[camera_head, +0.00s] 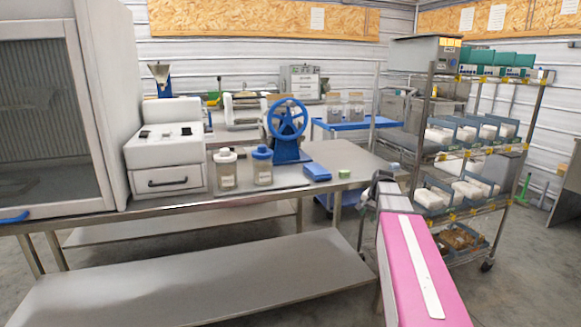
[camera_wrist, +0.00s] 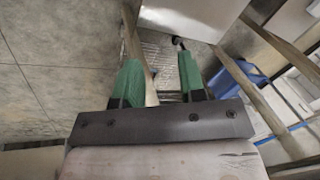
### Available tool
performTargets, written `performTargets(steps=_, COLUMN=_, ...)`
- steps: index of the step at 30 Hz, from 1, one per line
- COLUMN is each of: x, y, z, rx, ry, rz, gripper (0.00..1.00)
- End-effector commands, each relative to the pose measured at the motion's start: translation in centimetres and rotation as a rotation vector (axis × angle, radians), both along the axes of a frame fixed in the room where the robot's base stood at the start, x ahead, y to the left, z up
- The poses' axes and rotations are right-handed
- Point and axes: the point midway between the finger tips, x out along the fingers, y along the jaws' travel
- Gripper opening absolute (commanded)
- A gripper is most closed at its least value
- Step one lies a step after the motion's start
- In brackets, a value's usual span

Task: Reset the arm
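My arm reaches into the head view from the lower right, pink with a white strip, beyond the front right corner of the steel table (camera_head: 331,161). In the wrist view my gripper (camera_wrist: 160,72) shows two green fingers set well apart, with nothing held between them. The fingers point over floor and a metal grating. My gripper's fingers cannot be made out clearly in the head view.
On the table stand a blue hand-wheel machine (camera_head: 287,125), two jars (camera_head: 226,172), a blue box (camera_head: 317,172) and a small green block (camera_head: 344,174). A wire shelf rack (camera_head: 470,203) with trays stands close right of my arm. A blue cart (camera_head: 355,124) is behind.

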Motion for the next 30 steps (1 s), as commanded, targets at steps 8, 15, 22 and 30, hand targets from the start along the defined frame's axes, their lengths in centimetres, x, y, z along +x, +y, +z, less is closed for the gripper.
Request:
performTargets(steps=8, x=-10.3, y=7.7, z=-9.3, rx=-0.131, ry=0.086, rz=0.328, gripper=0.37)
performTargets(steps=15, x=-18.4, y=11.4, z=-14.4, rx=-0.195, ry=0.143, rz=0.573, gripper=0.37)
performTargets(steps=22, x=-21.8, y=12.6, z=-16.2, rx=-0.222, ry=0.166, rz=0.685, gripper=0.37)
performTargets(steps=30, x=-21.9, y=12.7, z=-16.4, rx=-0.224, ry=0.167, rz=0.694, gripper=0.37)
